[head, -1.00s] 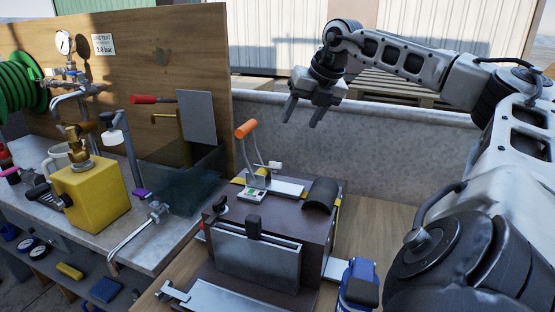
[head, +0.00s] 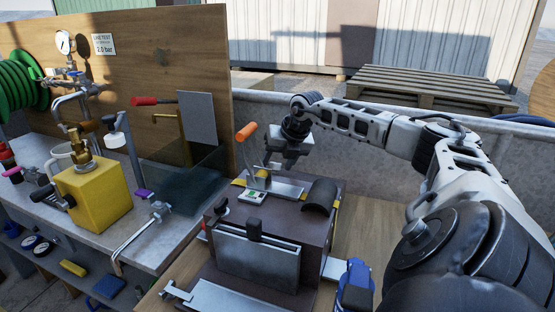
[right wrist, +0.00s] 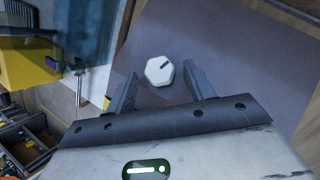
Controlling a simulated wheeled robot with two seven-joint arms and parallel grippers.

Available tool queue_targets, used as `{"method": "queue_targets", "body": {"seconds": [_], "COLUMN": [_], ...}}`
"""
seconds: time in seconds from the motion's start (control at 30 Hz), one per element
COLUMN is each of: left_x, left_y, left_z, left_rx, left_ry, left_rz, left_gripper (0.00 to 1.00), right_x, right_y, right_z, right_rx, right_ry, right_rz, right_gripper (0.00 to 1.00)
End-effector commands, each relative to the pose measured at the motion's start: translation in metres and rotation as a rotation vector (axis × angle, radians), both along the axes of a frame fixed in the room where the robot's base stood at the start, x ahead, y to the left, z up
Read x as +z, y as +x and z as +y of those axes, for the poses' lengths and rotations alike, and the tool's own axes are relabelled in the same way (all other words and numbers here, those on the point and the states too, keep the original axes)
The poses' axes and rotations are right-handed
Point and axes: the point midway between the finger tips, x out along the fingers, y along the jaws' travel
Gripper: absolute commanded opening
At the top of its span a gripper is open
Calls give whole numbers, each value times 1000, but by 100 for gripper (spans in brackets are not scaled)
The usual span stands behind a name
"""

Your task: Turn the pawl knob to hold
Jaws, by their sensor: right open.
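A white, many-sided knob with a dark pointer line (right wrist: 159,70) shows in the right wrist view against a flat dark brown face. Its line slants toward the upper right. My right gripper (right wrist: 158,84) is open, with one finger on either side of the knob in that view; I cannot tell whether they touch it. In the head view the right gripper (head: 281,160) is at the far edge of the dark brown machine (head: 312,238), just right of its orange-handled lever (head: 246,132). The knob is not clear in the head view. My left gripper is out of view.
The machine carries a green and white label (head: 252,196) and a black curved cover (head: 321,196). A yellow box (head: 98,197) and a clear tank stand on the bench at left. A grey wall (head: 400,165) runs behind my right arm.

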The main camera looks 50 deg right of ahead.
Motion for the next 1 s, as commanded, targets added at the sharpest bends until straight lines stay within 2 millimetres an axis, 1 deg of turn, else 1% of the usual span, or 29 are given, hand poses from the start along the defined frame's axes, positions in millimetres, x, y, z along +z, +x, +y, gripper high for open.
{"method": "queue_targets", "body": {"seconds": [0.13, 0.37, 0.47, 0.5, 0.53, 0.67, 0.77, 0.9, 1.0], "left_x": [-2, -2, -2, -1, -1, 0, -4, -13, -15], "left_y": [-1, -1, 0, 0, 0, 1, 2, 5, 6], "left_z": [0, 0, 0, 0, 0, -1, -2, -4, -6], "left_rx": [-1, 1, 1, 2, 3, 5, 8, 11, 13], "left_ry": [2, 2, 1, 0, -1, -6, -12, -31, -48], "left_rz": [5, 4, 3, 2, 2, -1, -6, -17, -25], "left_gripper": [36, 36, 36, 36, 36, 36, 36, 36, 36], "right_x": [-5, -6, -6, -6, -6, -6, -9, -13, -12], "right_y": [3, 3, 3, 3, 3, 3, 2, 0, 0], "right_z": [0, 0, 0, 0, 0, 0, -1, -3, -5], "right_rx": [1, 1, 1, 1, 1, 3, 31, 136, 221], "right_ry": [-2, -2, -2, -2, -2, -1, 4, 18, 28], "right_rz": [1, 1, 1, 1, 1, 0, -11, -58, -98], "right_gripper": [54, 54, 29, 17, 9, 9, 9, 9, 9]}}
